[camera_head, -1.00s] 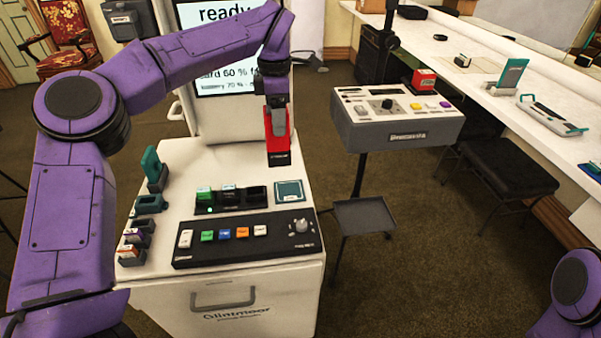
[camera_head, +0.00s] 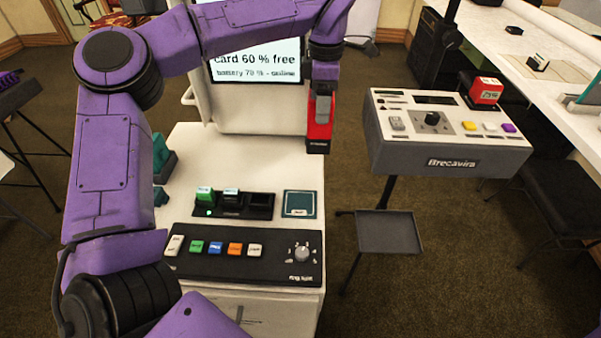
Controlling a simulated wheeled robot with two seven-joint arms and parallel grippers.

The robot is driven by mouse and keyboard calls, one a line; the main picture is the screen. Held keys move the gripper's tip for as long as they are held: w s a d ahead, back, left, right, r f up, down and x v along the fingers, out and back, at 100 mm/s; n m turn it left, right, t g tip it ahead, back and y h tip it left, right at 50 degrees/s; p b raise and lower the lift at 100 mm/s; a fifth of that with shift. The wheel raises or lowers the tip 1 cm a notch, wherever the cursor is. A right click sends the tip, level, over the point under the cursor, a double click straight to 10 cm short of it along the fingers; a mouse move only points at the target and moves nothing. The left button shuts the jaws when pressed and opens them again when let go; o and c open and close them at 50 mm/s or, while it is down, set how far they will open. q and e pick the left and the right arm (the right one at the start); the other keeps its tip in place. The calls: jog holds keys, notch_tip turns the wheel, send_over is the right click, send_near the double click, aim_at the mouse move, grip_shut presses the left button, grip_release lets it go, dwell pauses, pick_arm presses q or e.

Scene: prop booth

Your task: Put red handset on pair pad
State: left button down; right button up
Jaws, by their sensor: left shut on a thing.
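The red handset (camera_head: 319,128) hangs upright in my left gripper (camera_head: 322,90), which is shut on its upper part. The handset is in the air near the back right edge of the white cart top. A teal square pad (camera_head: 299,204), which looks like the pair pad, lies bare on the cart, right of a black dock. Its label is too small to read. The handset shows above and slightly right of the pad in the picture, clearly apart from it. My right gripper is out of view.
The black dock (camera_head: 232,211) holds a green and a dark block. A black button panel (camera_head: 243,255) lies in front. Teal items at left are partly hidden by my arm. A grey console (camera_head: 447,135) with a red box (camera_head: 482,92) stands right, above a small tray (camera_head: 388,234).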

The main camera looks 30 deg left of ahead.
pick_arm(q)
jog(key=s+f, duration=1)
jog(key=f, duration=0.1)
jog(key=shift+d+f, duration=0.2)
jog(key=shift+d, duration=0.15)
jog(key=shift+c, duration=0.9)
grip_release()
jog(key=shift+f, duration=0.15)
notch_tip(320, 180, up, 12)
